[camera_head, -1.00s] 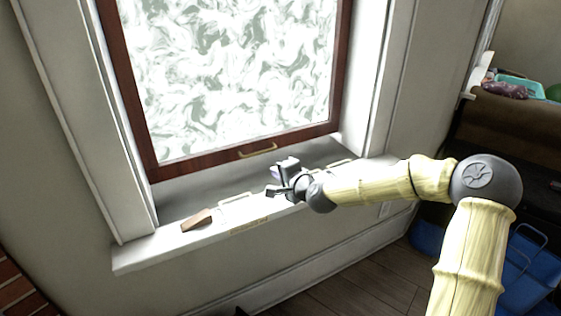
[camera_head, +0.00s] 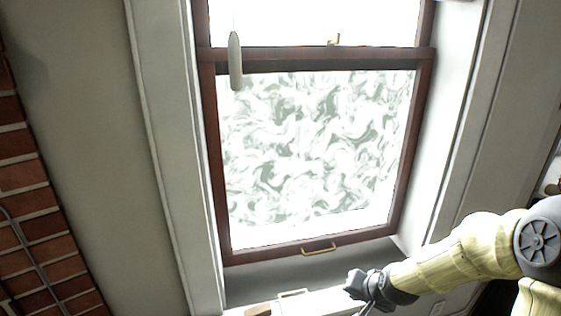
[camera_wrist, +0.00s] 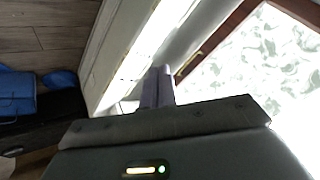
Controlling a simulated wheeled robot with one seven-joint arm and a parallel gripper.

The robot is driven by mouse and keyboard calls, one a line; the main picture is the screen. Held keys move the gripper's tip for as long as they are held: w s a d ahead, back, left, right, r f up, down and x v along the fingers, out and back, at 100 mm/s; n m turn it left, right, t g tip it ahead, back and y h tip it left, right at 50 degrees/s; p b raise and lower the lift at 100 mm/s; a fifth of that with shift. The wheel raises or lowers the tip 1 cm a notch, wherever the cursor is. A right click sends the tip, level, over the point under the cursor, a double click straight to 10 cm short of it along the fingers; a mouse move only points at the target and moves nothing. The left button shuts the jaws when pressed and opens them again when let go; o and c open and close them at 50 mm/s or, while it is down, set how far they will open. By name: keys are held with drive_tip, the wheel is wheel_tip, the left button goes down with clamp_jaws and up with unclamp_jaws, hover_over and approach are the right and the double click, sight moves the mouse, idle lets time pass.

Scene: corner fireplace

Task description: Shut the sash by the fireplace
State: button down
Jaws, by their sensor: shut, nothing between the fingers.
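The sash (camera_head: 222,190) has a red-brown wooden frame around swirl-patterned glass. A brass pull (camera_head: 318,249) sits on its bottom rail. A grey strip shows between that rail and the white sill (camera_head: 335,300); I cannot tell how much of it is open gap. My gripper (camera_head: 364,291) is just below and to the right of the brass pull, over the sill, and seems apart from the sash. In the wrist view my shut fingers (camera_wrist: 157,88) hold nothing, with the sash rail (camera_wrist: 222,32) and pull to their right.
A brown wedge-like block (camera_head: 258,310) and a pale handle (camera_head: 293,293) are on the sill. A cord pull (camera_head: 235,62) hangs before the window at upper left. A brass catch (camera_head: 334,40) is on the middle rail. Fireplace brick (camera_head: 25,190) is at left. A blue container (camera_wrist: 17,92) stands on the floor.

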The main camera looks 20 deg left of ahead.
drive_tip(key=s+d+r+g+h+p, duration=0.1)
drive_tip(key=s+d+r+p, duration=0.2)
drive_tip(key=s+r+p, duration=0.2)
drive_tip(key=s+d+r+n+g+h+p, duration=0.1)
drive_tip(key=s+d+r+p, duration=0.3)
drive_tip(key=r+p, duration=0.5)
drive_tip(key=s+d+r+n+g+h+p, duration=0.1)
drive_tip(key=s+d+r+p, duration=0.3)
drive_tip(key=s+r+p, duration=0.3)
drive_tip(key=w+v, duration=0.1)
drive_tip(key=v, duration=0.4)
drive_tip(key=shift+r, duration=0.15)
